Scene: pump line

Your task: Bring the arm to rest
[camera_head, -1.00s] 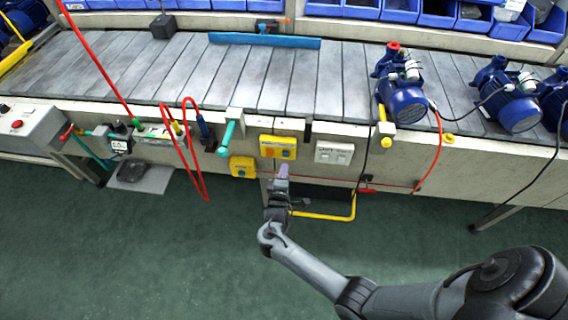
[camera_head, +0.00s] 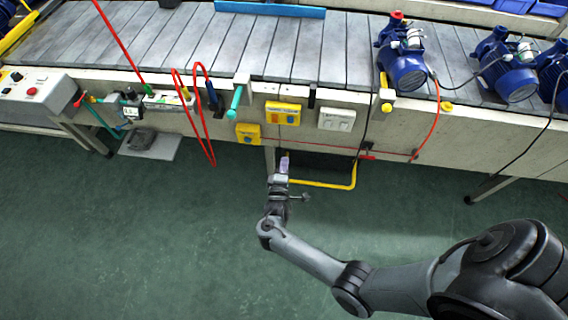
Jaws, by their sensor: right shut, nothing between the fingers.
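My right arm comes in from the lower right. Its gripper (camera_head: 283,164) is at the middle of the picture, in front of the bench's front side and below the yellow switch box (camera_head: 283,113). The gripper is shut and empty, and its fingers point away from me. It looks apart from the bench, though the exact gap is hard to judge. My left gripper is not in view.
The slatted conveyor (camera_head: 160,40) runs across the back with several blue pumps (camera_head: 403,62) at right. A yellow bar (camera_head: 325,186) juts out low beside the gripper. A red coiled hose (camera_head: 193,120) hangs at left.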

